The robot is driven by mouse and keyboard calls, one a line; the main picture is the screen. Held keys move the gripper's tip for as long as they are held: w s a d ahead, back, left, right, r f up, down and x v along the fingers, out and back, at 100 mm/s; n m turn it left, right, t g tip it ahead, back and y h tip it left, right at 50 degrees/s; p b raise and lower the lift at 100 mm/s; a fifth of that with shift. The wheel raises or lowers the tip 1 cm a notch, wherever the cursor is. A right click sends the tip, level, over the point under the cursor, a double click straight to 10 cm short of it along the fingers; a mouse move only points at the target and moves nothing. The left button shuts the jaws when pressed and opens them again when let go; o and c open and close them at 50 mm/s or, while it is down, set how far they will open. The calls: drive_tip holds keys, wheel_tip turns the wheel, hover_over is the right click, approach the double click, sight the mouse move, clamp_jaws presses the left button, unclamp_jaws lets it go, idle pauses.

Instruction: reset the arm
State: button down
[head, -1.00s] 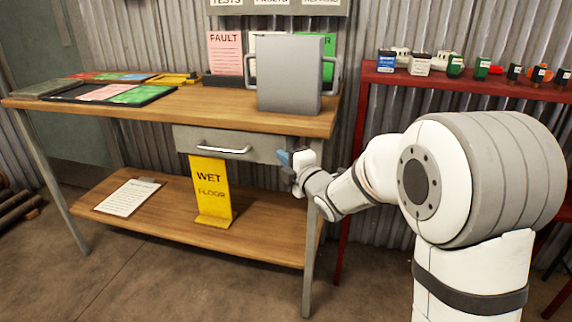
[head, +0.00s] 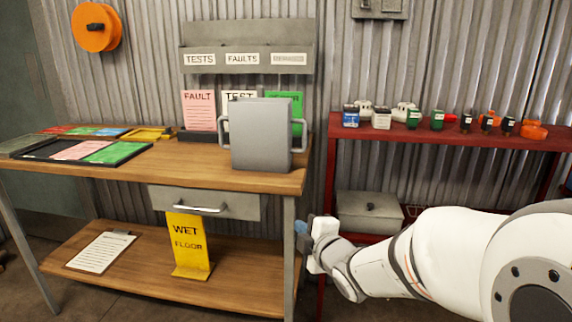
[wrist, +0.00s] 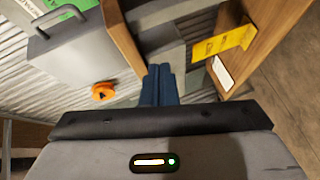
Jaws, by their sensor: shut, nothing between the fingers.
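My gripper (head: 302,230) is in front of the right front leg of the wooden bench (head: 235,178), at about the height of the drawer. In the wrist view its blue fingers (wrist: 158,85) are together with nothing between them. My white arm reaches in from the lower right of the head view. The bench drawer (head: 205,203) with its silver handle looks shut.
A grey box with side handles (head: 262,135) stands on the bench. A yellow wet floor sign (head: 188,245) and a clipboard (head: 101,251) are on the lower shelf. A red shelf (head: 450,134) with several small items stands at right, a grey case (head: 369,213) below.

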drive_tip(key=s+d+r+m+g+h+p, duration=0.2)
drive_tip(key=s+d+r+m+h+p, duration=0.25)
drive_tip(key=d+r+m+p, duration=0.3)
drive_tip(key=s+d+r+m+g+h+p, duration=0.1)
drive_tip(key=s+d+r+m+g+p, duration=0.1)
drive_tip(key=s+r+m+g+p, duration=0.2)
drive_tip(key=s+d+r+m+g+h+p, duration=0.1)
drive_tip(key=s+r+m+g+p, duration=0.4)
drive_tip(key=s+p, duration=0.8)
wheel_tip(320, 180, up, 5)
drive_tip(key=s+d+m, duration=0.1)
drive_tip(key=s+m, duration=0.1)
drive_tip(key=m, duration=0.1)
drive_tip(key=shift+s+d+f+m+g+p, duration=0.2)
drive_tip(key=shift+s+d+m+g+p, duration=0.05)
drive_tip(key=shift+m+g+p, duration=0.1)
